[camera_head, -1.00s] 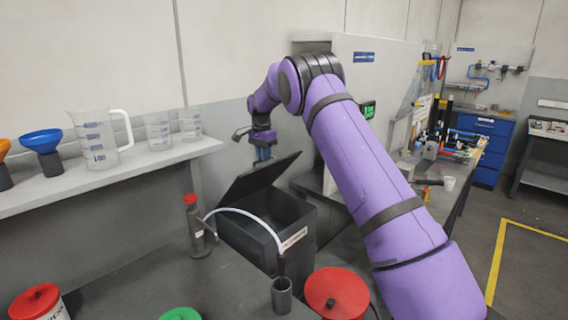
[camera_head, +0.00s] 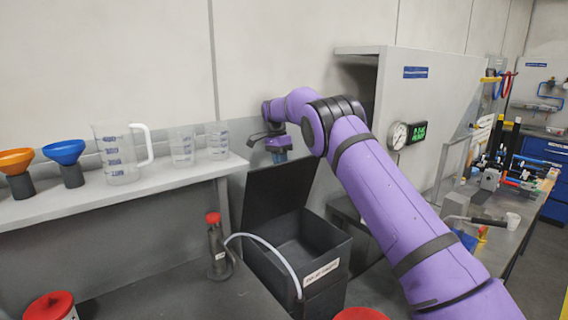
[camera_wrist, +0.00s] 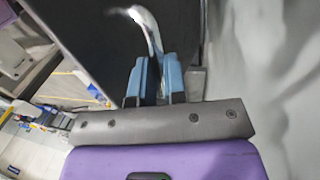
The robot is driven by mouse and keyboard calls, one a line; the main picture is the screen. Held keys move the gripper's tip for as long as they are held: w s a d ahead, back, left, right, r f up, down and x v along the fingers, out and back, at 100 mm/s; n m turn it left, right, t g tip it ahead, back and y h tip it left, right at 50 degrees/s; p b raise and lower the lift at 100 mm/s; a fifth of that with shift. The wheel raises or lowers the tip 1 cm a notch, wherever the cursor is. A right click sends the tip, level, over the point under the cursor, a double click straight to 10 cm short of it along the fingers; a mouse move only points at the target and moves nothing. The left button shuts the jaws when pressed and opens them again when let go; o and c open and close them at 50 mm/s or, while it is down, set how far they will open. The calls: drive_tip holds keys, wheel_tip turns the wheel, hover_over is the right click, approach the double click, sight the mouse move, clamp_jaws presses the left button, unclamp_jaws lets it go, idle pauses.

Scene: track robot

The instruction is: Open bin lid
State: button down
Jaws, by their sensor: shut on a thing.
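The black bin (camera_head: 318,262) stands on the bench, with a white label on its front. Its lid (camera_head: 278,192) is raised to nearly upright at the back, and the bin's inside shows. My gripper (camera_head: 279,157) is at the lid's top edge. In the wrist view my gripper (camera_wrist: 154,80) has its blue fingers close together at the edge of the dark lid (camera_wrist: 100,35). The fingers are shut on the lid's edge; the exact contact is partly hidden.
A grey bottle with a red cap (camera_head: 217,247) stands left of the bin, and a white hose (camera_head: 275,255) curves in front. A shelf (camera_head: 120,190) holds jugs and funnels at left. A grey cabinet wall (camera_head: 430,110) stands behind my arm at right.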

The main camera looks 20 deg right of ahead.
drive_tip(key=shift+a+f, duration=0.2)
drive_tip(key=shift+f, duration=0.25)
drive_tip(key=c, duration=1.2)
unclamp_jaws()
drive_tip(key=shift+w, duration=0.1)
drive_tip(key=shift+o, duration=0.2)
drive_tip(key=shift+r, duration=0.15)
drive_tip(key=shift+r, duration=0.1)
drive_tip(key=shift+r, duration=1.5)
drive_tip(key=shift+s+r, duration=0.15)
drive_tip(key=shift+s, duration=0.05)
drive_tip(key=s+r, duration=0.1)
drive_tip(key=s, duration=1.4)
drive_tip(key=shift+s+r, duration=0.2)
drive_tip(key=shift+s, duration=0.1)
drive_tip(key=shift+a, duration=0.1)
